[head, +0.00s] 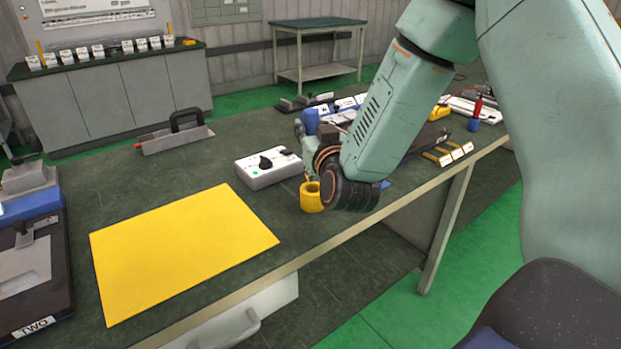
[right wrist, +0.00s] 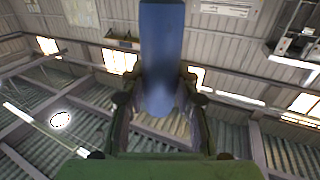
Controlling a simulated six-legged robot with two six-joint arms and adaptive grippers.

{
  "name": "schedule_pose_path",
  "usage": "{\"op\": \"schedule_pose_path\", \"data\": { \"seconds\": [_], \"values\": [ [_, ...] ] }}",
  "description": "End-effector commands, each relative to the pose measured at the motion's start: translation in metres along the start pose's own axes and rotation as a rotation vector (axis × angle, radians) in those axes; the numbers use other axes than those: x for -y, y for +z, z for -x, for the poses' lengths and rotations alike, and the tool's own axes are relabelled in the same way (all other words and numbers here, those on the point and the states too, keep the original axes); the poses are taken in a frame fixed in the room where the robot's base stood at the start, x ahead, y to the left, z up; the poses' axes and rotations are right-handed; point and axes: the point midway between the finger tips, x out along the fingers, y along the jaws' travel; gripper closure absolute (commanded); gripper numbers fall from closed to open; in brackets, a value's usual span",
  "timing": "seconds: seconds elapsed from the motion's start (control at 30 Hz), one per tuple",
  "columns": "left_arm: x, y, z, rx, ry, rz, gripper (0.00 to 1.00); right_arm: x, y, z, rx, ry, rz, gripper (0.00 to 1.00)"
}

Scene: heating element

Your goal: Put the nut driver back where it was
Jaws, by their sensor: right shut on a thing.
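The nut driver shows as a blue handle (head: 310,121) beside my right wrist in the head view. In the right wrist view the blue handle (right wrist: 161,50) stands between the two fingers of my right gripper (right wrist: 160,112), which is shut on it. The driver's shaft and tip cannot be made out. My left gripper is not in view.
On the dark bench (head: 215,165) lie a yellow mat (head: 180,250), a grey control box (head: 268,168) and a yellow ring-shaped holder (head: 311,198) close to my wrist. Labelled yellow strips (head: 450,155) and a red-and-blue tool (head: 476,115) are at right.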

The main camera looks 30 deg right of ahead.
Motion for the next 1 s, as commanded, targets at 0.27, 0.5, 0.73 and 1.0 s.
{"op": "schedule_pose_path", "data": {
  "seconds": [0.27,0.5,0.73,1.0],
  "values": [
    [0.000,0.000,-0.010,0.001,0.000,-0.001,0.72,-0.001,0.035,0.000,-0.005,0.000,-0.001,1.00],
    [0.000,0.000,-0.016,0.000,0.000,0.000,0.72,-0.001,0.059,-0.002,-0.004,0.000,0.002,1.00],
    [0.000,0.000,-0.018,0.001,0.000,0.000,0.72,-0.001,0.072,-0.004,-0.006,0.000,-0.002,1.00],
    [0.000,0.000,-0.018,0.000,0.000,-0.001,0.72,-0.001,0.073,-0.004,-0.001,0.000,-0.001,0.55]
  ]
}}
